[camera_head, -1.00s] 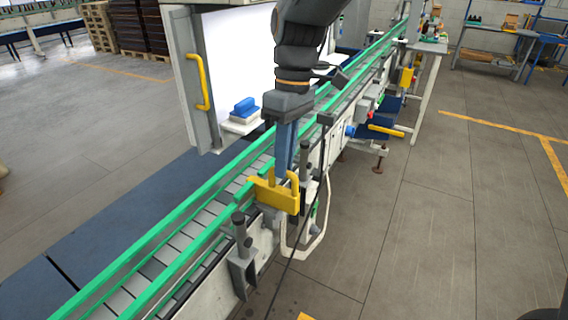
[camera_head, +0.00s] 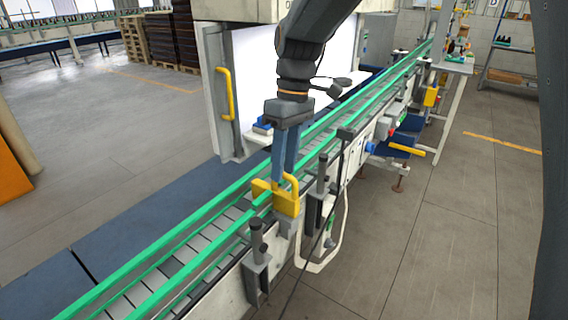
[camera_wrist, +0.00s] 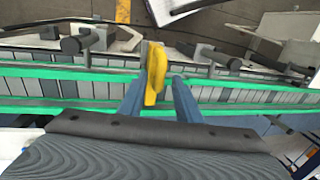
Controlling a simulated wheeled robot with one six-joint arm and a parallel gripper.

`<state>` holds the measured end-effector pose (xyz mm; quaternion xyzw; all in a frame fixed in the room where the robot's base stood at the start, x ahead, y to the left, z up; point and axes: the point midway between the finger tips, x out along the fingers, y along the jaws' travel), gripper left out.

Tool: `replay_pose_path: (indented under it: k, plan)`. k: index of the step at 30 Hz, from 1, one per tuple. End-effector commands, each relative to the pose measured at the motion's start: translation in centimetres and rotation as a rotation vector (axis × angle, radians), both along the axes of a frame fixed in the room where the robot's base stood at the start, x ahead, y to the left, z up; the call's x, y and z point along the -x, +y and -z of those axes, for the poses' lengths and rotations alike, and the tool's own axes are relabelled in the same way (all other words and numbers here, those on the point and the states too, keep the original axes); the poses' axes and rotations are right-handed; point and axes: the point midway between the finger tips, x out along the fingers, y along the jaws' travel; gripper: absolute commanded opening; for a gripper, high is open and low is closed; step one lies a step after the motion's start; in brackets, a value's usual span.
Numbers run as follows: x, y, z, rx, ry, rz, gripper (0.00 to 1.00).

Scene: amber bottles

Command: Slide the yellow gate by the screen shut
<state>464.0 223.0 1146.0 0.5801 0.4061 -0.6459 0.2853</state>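The yellow gate (camera_head: 287,203) sits at the near green rail of the conveyor, between two dark posts, with an upright handle loop. Its left end reaches over the near rail towards the belt, and a grey mount shows below it. My gripper (camera_head: 279,181) points down at the gate from above, beside the white screen (camera_head: 264,68). In the wrist view the yellow handle (camera_wrist: 156,75) stands between the two blue fingers of my gripper (camera_wrist: 160,86). The fingers are apart, with a slight gap visible beside the handle. Contact with the handle is not clear.
The conveyor's green rails (camera_head: 190,240) run diagonally, and the belt nearby is empty. Dark posts (camera_head: 257,240) stand on either side of the gate. A blue-topped block (camera_head: 262,125) is by the screen. A yellow door handle (camera_head: 225,95) is on the left panel. Open floor lies right.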

Motion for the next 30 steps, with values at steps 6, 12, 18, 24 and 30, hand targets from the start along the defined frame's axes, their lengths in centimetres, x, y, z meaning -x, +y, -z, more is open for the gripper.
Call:
replay_pose_path:
  k: [6,12,18,24,30]
  plan:
    - [-0.2,-0.1,-0.7,0.0,-0.001,-0.001,0.31]
    - [-0.8,-0.4,-3.7,-0.001,-0.003,-0.001,0.31]
    - [-1.2,-0.6,-6.5,0.0,-0.002,-0.001,0.31]
    - [-1.3,-0.7,-7.6,0.0,0.0,-0.001,0.31]
    - [-1.3,-0.8,-7.7,0.001,0.0,-0.001,0.31]
